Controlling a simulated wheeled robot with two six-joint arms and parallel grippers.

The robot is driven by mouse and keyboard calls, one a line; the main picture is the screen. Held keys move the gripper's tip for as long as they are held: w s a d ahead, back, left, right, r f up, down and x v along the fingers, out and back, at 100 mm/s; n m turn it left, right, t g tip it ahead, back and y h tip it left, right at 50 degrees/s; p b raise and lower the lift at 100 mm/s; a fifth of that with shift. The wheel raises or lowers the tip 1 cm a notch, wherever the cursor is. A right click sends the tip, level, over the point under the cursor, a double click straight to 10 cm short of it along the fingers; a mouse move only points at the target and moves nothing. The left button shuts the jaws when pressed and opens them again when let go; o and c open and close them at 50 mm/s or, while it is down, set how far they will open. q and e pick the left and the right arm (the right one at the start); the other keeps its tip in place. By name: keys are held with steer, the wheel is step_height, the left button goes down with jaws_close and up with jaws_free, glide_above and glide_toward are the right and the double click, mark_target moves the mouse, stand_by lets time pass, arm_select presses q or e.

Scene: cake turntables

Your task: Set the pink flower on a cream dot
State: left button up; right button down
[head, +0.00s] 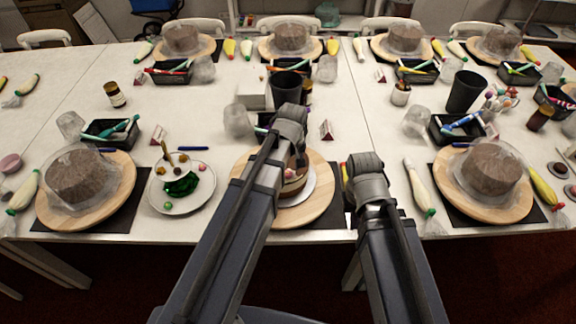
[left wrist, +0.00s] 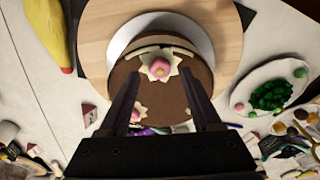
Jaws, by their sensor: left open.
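A round brown cake (left wrist: 155,98) stands on a white board on a wooden turntable (left wrist: 92,40). In the left wrist view a pink flower (left wrist: 158,66) rests on a star-shaped cream dot (left wrist: 146,71) near the cake's edge. Another cream dot (left wrist: 137,115) with some pink on it lies further across the top. My left gripper (left wrist: 160,88) is open over the cake, its fingers apart on either side just short of the flower, not touching it. In the head view my left arm hides much of the cake (head: 293,187). My right gripper (head: 366,172) is right of the turntable; its fingertips are hidden.
A white plate (head: 160,205) with green and coloured decorations stands left of the turntable. Wrapped cakes (head: 82,176) stand on other turntables. A piping bag (head: 418,187) lies to the right. Black trays and a dark cup (head: 464,91) are further back.

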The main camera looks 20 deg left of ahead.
arm_select(q)
step_height(320, 180, up, 10)
steer(key=s+p, duration=0.1)
steer(key=p, duration=0.8)
steer(key=s+d+m+g, duration=0.1)
steer(key=s+d+m, duration=0.9)
steer(key=s, duration=0.3)
steer(key=shift+m, duration=0.7)
